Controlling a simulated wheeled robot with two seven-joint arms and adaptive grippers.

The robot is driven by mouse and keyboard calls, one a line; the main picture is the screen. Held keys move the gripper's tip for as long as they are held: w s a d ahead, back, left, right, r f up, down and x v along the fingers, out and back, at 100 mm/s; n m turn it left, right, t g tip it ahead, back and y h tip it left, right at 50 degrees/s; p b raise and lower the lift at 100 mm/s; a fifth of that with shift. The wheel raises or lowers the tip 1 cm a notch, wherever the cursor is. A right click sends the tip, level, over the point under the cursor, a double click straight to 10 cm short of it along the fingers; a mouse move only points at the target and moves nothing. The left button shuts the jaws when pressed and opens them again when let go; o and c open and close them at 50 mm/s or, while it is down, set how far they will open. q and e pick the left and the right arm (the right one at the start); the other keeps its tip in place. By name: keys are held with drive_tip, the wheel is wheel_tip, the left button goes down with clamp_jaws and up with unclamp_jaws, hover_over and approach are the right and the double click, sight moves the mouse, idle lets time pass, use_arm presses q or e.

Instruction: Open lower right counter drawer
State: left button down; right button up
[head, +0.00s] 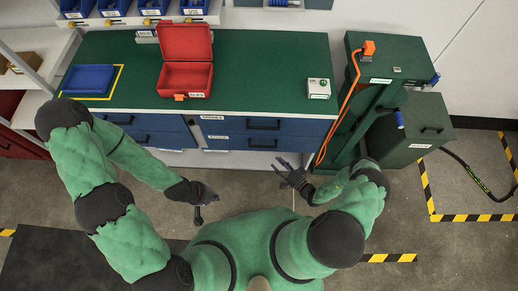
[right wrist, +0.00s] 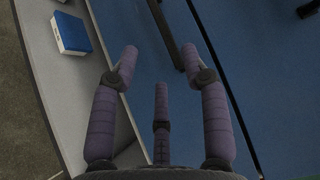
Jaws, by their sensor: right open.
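The lower right counter drawer (head: 235,143) is a blue front under the green counter top, flush with its neighbours. Its dark bar handle (head: 262,144) stands out from the front. My right gripper (head: 285,168) is open and empty, just in front of and below this drawer. In the right wrist view, the spread purple fingers (right wrist: 160,75) face the blue front, with a dark handle bar (right wrist: 163,30) beyond them; no contact shows. My left gripper (head: 203,198) hangs over the floor to the left, away from the counter; its fingers are too small to read.
On the counter (head: 255,75) are an open red toolbox (head: 186,78), a blue tray (head: 88,79) and a small white box (head: 318,88). A green cart with an orange hose (head: 322,150) stands close to the counter's right end. The floor before the drawers is clear.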

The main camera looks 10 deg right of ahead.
drive_tip(key=x, duration=1)
drive_tip(key=shift+w+b, duration=0.3)
drive_tip(key=shift+b, duration=0.15)
drive_tip(key=shift+a+f, duration=0.1)
clamp_jaws()
